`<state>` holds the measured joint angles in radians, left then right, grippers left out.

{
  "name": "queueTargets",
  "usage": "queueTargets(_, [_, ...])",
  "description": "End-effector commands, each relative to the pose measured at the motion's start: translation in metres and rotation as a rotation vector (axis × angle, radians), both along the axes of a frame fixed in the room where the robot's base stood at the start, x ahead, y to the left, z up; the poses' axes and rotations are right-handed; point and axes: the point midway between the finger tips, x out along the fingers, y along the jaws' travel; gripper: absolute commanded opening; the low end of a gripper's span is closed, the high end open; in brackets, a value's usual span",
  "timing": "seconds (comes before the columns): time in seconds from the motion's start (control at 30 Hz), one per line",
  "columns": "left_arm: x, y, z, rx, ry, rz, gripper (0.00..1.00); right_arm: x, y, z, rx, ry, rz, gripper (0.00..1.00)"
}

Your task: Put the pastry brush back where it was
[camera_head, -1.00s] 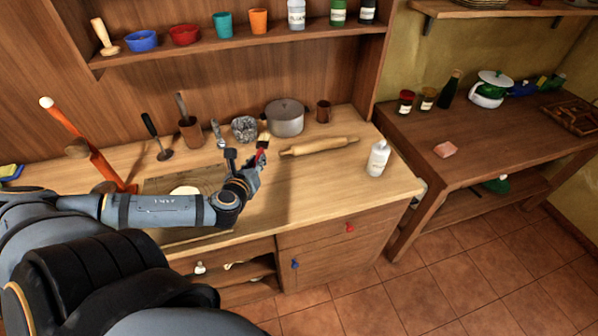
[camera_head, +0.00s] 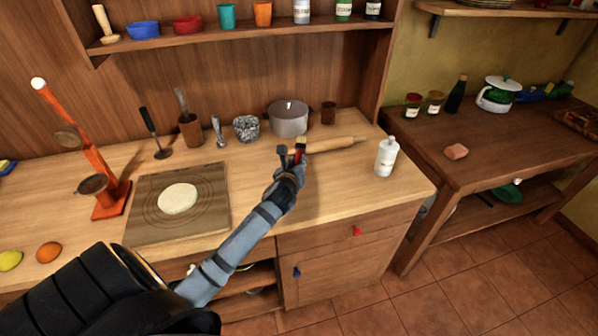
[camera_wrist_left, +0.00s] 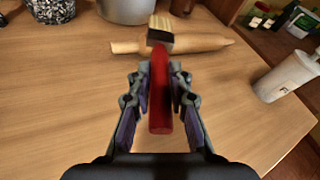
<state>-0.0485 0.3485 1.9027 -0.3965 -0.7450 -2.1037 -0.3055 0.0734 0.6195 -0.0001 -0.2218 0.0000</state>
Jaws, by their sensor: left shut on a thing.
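The pastry brush (camera_wrist_left: 160,85) has a red handle, a dark ferrule and pale bristles. My left gripper (camera_wrist_left: 160,110) is shut on its red handle in the left wrist view, with the bristles pointing away from me toward the rolling pin. In the head view my left gripper (camera_head: 291,154) is over the counter, just in front of the left end of the rolling pin (camera_head: 335,144). The brush (camera_head: 300,150) shows there only as a small red piece. I cannot tell whether it touches the counter. My right gripper is not in view.
A grey pot (camera_head: 288,119), a speckled container (camera_head: 246,129) and a brown cup (camera_head: 328,113) stand behind the gripper. A white bottle (camera_head: 386,158) stands to the right. A board (camera_head: 150,215) with dough (camera_head: 178,199) lies left. Bare counter (camera_head: 335,185) lies between gripper and bottle.

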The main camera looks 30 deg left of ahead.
Motion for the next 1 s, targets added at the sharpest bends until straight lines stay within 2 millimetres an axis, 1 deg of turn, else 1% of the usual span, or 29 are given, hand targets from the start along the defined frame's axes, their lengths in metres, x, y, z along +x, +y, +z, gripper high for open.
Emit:
queueTargets(0.17, [0.004,-0.002,-0.007,-0.001,0.000,0.000,0.00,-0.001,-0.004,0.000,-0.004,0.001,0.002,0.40])
queueTargets(0.2, [0.007,-0.004,-0.013,-0.002,0.003,0.000,0.00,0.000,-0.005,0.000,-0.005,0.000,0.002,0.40])
queueTargets(0.3, [0.006,-0.003,-0.030,0.000,0.005,-0.001,0.00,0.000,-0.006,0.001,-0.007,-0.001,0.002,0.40])
queueTargets(0.4, [0.006,-0.003,-0.038,0.000,0.001,-0.001,0.00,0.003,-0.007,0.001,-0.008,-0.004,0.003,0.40])
queueTargets(0.67, [0.006,-0.003,-0.039,0.000,0.001,-0.001,0.00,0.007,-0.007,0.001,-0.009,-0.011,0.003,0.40])
queueTargets(0.93, [0.006,-0.003,-0.048,-0.001,0.002,-0.001,0.00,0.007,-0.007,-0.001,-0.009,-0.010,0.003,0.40])
queueTargets(0.97, [0.006,-0.003,-0.047,0.000,0.001,0.000,0.23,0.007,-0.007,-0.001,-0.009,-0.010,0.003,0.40])
queueTargets(1.0, [0.006,-0.003,-0.047,0.000,0.001,0.000,0.28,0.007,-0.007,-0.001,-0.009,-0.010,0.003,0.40])
